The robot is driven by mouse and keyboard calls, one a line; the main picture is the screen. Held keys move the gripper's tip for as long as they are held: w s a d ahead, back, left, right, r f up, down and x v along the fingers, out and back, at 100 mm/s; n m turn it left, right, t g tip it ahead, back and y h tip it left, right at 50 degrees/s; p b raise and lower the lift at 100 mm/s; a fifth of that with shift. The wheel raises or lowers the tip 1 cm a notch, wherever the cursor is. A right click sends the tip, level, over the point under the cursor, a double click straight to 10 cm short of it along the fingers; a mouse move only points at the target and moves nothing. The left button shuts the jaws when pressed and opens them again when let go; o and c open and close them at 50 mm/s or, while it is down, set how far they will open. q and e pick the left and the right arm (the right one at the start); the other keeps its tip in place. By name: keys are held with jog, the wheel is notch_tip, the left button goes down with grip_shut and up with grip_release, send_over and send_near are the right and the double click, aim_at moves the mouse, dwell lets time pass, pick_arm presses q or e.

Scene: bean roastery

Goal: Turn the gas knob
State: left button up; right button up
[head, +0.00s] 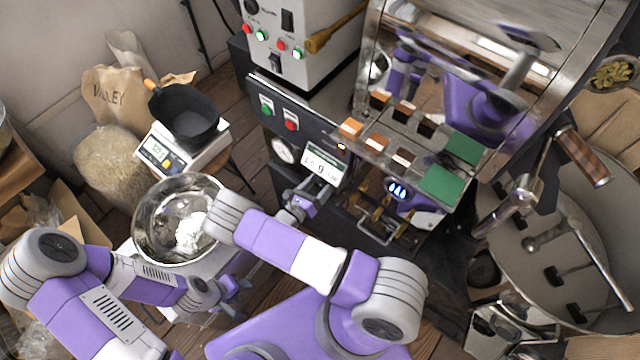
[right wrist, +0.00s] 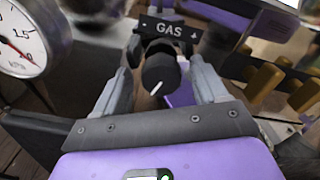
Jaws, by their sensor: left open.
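The gas knob (right wrist: 160,72) is black and round with a white pointer line, just below a black GAS label (right wrist: 168,30) in the right wrist view. The line is slanted, from upper right to lower left. My right gripper (right wrist: 163,62) is open, one finger on each side of the knob, with visible gaps between. In the head view, the right gripper (head: 312,190) is at the roaster's front panel, and I cannot make out the knob there. My left gripper (head: 240,297) is open and empty, low beside the metal bowl (head: 147,232).
A pressure gauge (right wrist: 25,42) is left of the knob, and brass-coloured cylinders (right wrist: 265,80) are close on the right. The roaster panel (head: 262,92) has lit buttons and a display (head: 323,165). A scale (head: 160,156) with a black pan (head: 185,115) stands at left.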

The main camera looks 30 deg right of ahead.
jog(key=p+v, duration=0.1)
jog(key=v, duration=0.6)
jog(key=shift+a, duration=0.3)
jog(key=shift+s, duration=0.1)
dwell(0.3)
